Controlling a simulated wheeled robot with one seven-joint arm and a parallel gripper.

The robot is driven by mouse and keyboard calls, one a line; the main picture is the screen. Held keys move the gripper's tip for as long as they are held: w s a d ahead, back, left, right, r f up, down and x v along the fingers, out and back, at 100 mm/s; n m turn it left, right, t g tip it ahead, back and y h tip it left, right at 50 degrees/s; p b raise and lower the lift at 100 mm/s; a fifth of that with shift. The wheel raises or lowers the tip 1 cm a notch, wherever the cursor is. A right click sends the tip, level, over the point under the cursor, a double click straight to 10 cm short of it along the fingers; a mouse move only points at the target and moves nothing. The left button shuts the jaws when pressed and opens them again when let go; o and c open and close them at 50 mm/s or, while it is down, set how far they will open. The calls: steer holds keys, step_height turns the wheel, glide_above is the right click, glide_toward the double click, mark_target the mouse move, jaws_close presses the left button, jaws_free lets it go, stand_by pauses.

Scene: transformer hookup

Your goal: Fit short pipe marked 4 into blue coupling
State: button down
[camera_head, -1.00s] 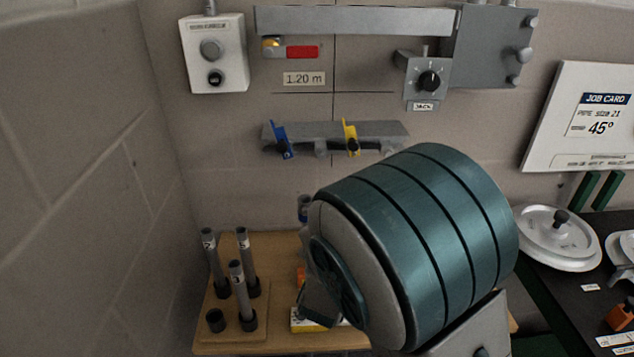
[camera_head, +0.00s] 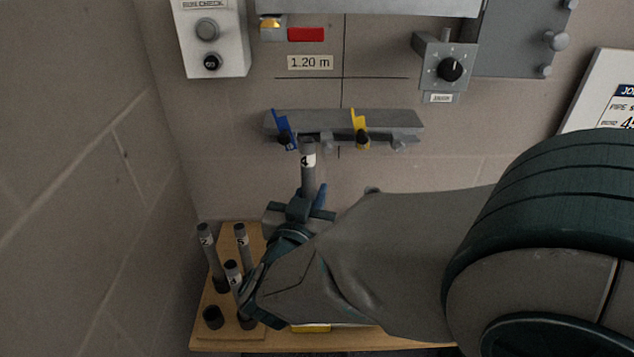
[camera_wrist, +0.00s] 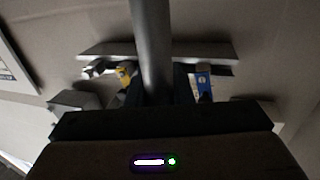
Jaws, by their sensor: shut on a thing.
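My gripper (camera_head: 299,212) is shut on the short grey pipe marked 4 (camera_head: 308,172) and holds it upright in front of the wall. The pipe's top end is just below the grey wall rail, slightly right of the blue coupling (camera_head: 283,130), and seems apart from it; depth is hard to judge. In the wrist view the pipe (camera_wrist: 152,45) rises between the dark fingers, with the blue coupling (camera_wrist: 203,82) to its right. The pipe's lower end is hidden by my gripper in the head view.
A yellow coupling (camera_head: 360,128) hangs on the same rail (camera_head: 400,122). Pipes marked 2 (camera_head: 210,255) and 5 (camera_head: 242,245), and another short pipe (camera_head: 233,273), stand in a wooden rack (camera_head: 203,338) below left. A dial box (camera_head: 446,67) is above right. The left wall is bare.

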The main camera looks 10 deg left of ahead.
steer(key=w+a, duration=0.3)
steer(key=w, duration=0.9)
steer(key=shift+w, duration=0.15)
stand_by(0.5)
stand_by(0.4)
steer(key=shift+f+b, duration=1.75)
steer(key=shift+f, duration=0.2)
stand_by(0.4)
steer(key=c, duration=1.2)
jaws_free()
steer(key=shift+r, duration=0.1)
step_height(320, 180, up, 5)
steer(key=p, duration=0.4)
